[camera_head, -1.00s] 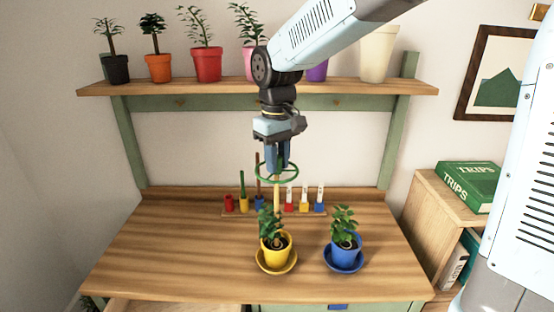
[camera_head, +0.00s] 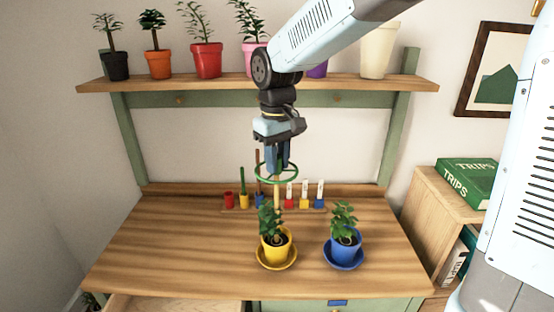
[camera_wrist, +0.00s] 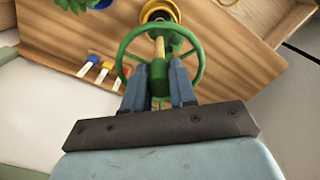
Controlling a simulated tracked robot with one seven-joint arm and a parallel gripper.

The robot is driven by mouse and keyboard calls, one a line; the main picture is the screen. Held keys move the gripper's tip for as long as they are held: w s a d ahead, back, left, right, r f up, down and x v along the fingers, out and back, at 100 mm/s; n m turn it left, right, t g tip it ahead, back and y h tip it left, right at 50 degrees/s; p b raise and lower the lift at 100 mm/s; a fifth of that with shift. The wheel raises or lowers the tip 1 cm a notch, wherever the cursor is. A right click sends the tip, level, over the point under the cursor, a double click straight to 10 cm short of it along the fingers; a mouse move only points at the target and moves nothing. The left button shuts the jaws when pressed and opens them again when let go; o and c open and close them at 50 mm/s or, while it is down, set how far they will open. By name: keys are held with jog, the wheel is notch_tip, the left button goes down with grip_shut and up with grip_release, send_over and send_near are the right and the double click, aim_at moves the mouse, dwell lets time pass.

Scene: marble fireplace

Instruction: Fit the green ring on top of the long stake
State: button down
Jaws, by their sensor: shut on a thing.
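The green ring (camera_head: 293,180) is a thin spoked hoop held roughly level above the desk. My gripper (camera_head: 277,168) points down and is shut on its green middle piece. The ring also shows in the wrist view (camera_wrist: 200,62), with the fingers (camera_wrist: 158,88) at its near side. A long pale wooden stake (camera_head: 277,198) rises from the plant in the yellow pot (camera_head: 275,250) to the ring's middle. The stake also shows in the wrist view (camera_wrist: 160,46), in line with the hub. I cannot tell whether the hub touches or covers the stake's top.
A blue potted plant (camera_head: 344,245) stands to the right on its saucer. A row of small coloured holders with tools and labels (camera_head: 304,198) stands behind. Several pots line the shelf (camera_head: 200,84) above. The desk's left side is clear. An open drawer (camera_head: 170,305) juts out in front.

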jog(key=shift+f, duration=0.95)
dwell(0.6)
jog(key=c, duration=0.8)
grip_release()
jog(key=shift+r, duration=0.15)
notch_tip(320, 180, up, 13)
jog(key=shift+w+r, duration=0.1)
jog(key=shift+r, duration=0.1)
